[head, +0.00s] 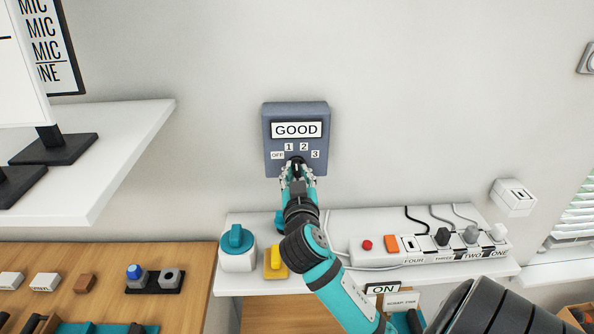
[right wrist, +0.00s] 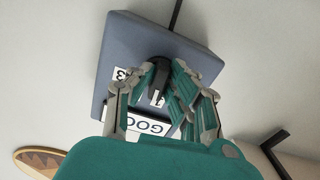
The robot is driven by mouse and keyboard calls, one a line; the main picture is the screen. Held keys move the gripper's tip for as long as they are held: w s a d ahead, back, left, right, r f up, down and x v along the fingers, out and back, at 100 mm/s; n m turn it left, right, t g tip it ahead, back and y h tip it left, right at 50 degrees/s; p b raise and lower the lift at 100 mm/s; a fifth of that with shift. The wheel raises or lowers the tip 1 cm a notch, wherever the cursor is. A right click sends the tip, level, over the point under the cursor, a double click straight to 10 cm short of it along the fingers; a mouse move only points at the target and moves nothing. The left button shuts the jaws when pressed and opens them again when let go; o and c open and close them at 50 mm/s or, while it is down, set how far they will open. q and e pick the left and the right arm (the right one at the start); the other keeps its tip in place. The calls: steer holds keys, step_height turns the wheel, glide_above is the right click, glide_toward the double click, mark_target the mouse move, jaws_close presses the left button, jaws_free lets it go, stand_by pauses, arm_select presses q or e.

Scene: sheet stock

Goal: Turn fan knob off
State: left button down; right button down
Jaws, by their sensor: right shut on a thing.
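The fan control box (head: 296,113) is a blue-grey panel on the wall, with a "GOOD" label and the marks OFF, 1, 2 and 3. It also shows in the right wrist view (right wrist: 120,55). Its black knob (right wrist: 158,75) sits low on the panel, and my fingers partly hide it. My right gripper (head: 298,172) is shut on the knob, with fingers on both sides of it in the right wrist view (right wrist: 160,90). The mark the knob points to is hard to tell. My left gripper is not in view.
Below the box, a white shelf (head: 505,268) holds a power strip (head: 375,255) with several plugs, a teal knob on a white base (head: 237,262) and a yellow switch (head: 275,265). A wooden counter (head: 190,258) is at lower left. The wall around the box is clear.

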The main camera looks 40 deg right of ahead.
steer(key=n+p, duration=0.2)
steer(key=n, duration=0.3)
steer(key=shift+r+n+p, duration=0.15)
steer(key=shift+n+p, duration=0.25)
steer(key=n+p, duration=0.2)
steer(key=n, duration=0.2)
steer(key=shift+s+d+n+p, duration=0.1)
steer(key=shift+n+p, duration=0.2)
steer(key=shift+n, duration=0.1)
steer(key=c, duration=1.3)
jaws_free()
steer(key=v, duration=1.2)
